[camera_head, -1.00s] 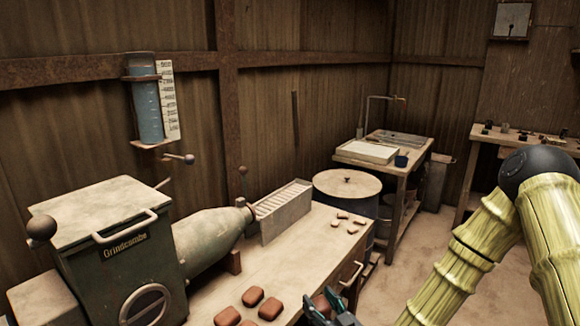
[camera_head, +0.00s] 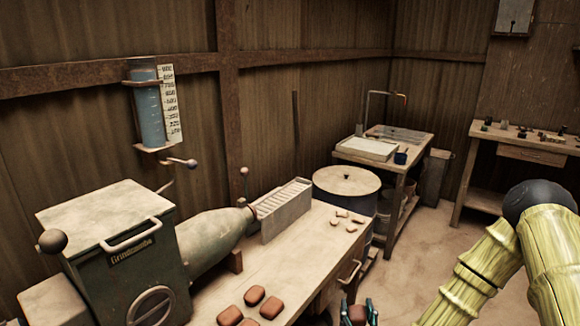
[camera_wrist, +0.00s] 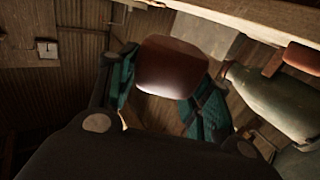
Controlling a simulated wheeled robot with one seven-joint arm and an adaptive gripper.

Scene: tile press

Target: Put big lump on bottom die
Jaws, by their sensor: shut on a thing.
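A big reddish-brown lump (camera_wrist: 172,66) with rounded corners is between the green fingers of my gripper (camera_wrist: 165,88) in the wrist view. The fingers are shut on its two sides. In the head view my gripper (camera_head: 358,313) is at the bottom edge, with the held lump between its fingers and partly cut off by the frame. It appears in front of the bench's right end. Three similar big lumps (camera_head: 254,295) lie on the bench at the bottom. I cannot make out the bottom die in these views.
The wooden bench (camera_head: 295,245) carries a green grinder machine (camera_head: 128,255), a slatted block (camera_head: 285,210) and several small lumps (camera_head: 341,213). A lidded drum (camera_head: 346,182) stands behind it. A side table (camera_head: 385,148) holds a tray. Floor between the tables is clear.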

